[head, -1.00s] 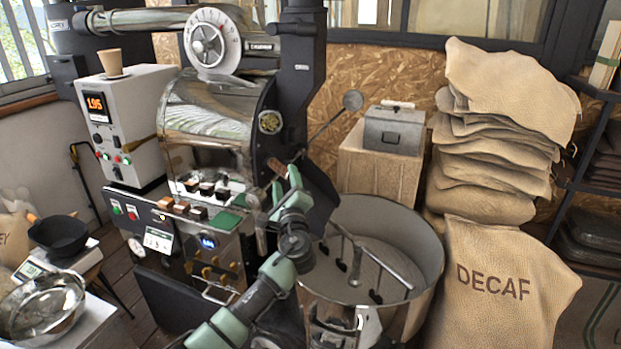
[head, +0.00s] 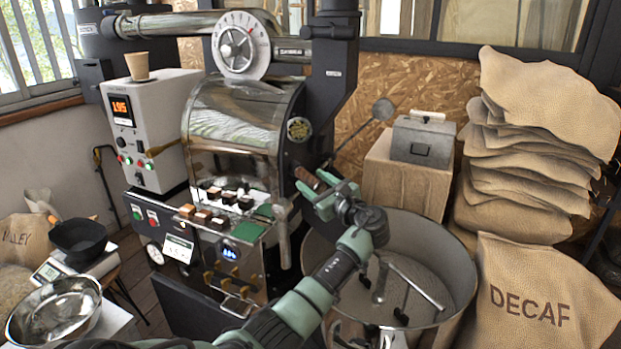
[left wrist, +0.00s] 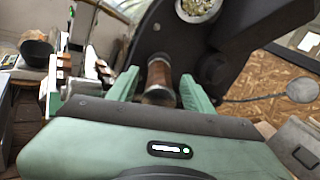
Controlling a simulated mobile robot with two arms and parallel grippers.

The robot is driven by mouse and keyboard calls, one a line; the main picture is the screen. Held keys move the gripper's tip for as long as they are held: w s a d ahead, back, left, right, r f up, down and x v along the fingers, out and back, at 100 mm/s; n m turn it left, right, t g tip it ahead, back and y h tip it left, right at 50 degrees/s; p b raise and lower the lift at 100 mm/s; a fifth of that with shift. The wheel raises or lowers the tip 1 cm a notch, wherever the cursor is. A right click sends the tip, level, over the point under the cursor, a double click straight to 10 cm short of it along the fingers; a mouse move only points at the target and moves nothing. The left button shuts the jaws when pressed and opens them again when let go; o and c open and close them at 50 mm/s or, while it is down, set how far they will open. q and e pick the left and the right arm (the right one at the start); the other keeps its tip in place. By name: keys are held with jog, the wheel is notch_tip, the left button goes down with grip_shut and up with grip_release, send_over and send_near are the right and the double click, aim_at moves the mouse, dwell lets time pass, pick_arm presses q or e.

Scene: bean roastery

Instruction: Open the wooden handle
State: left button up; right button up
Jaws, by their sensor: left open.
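The wooden handle (head: 307,178) is a short brown grip on the dark front of the roaster drum, below the round sight glass. In the left wrist view the wooden handle (left wrist: 159,78) lies between the two green fingers of my left gripper, with its rounded end toward the palm. My left gripper (head: 315,186) is open around the handle in the head view. Gaps show between the handle and the fingers in the wrist view, so I see no firm contact. The far end of the handle is partly hidden. My right gripper is not in view.
The round cooling bin (head: 455,250) with stirring arms stands below my left arm. The roaster's control panel (head: 212,235) is to the left. Burlap sacks (head: 540,300) fill the right side.

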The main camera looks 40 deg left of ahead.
pick_arm(q)
jog(key=shift+w+a+f, duration=0.15)
jog(key=shift+w+a, duration=0.05)
jog(key=shift+a, duration=0.4)
jog(key=shift+w+a+f, duration=0.15)
jog(key=shift+w+a, duration=0.05)
jog(key=shift+a, duration=0.5)
jog(key=shift+r, duration=0.1)
jog(key=shift+d, duration=0.2)
jog(key=shift+c, duration=1.2)
grip_shut()
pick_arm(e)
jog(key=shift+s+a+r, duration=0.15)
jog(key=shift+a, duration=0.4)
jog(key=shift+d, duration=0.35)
